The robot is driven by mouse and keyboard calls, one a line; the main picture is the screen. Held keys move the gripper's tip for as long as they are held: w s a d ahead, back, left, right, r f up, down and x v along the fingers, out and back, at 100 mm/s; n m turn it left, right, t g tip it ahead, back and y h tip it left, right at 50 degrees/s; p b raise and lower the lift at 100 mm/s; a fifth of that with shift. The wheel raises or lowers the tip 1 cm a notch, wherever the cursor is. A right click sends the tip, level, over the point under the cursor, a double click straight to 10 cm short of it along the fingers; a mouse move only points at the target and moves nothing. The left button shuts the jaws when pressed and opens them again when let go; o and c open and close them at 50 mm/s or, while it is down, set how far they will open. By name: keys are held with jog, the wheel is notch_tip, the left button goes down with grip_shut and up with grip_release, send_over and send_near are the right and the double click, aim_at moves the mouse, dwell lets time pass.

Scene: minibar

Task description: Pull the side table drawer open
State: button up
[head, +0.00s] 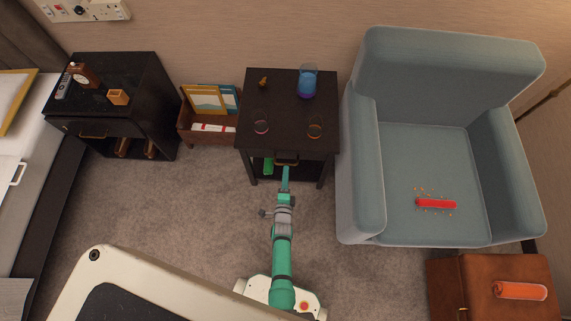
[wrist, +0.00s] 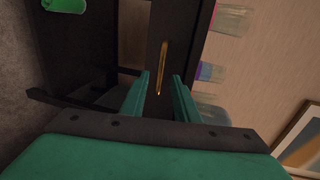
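The dark side table (head: 285,112) stands in the middle of the head view, left of the armchair. Its brass drawer handle (head: 287,161) is on the front, and the drawer looks closed. In the wrist view the handle (wrist: 162,65) appears as a golden bar against the dark drawer front (wrist: 153,55). My gripper (head: 286,170) is at the table's front. In the wrist view my gripper (wrist: 161,78) is open, one green finger on each side of the handle's near end. I cannot tell whether the fingers touch it.
A blue pitcher (head: 307,82) and glasses (head: 314,130) stand on the tabletop. A green item (head: 268,166) is on the lower shelf. A blue-grey armchair (head: 420,190) stands close on the right; a wooden crate (head: 185,130) is on the left. Carpet in front is free.

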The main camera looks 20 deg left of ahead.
aim_at(286, 164)
jog(key=shift+x, duration=2.95)
jog(key=shift+a, duration=0.15)
grip_shut()
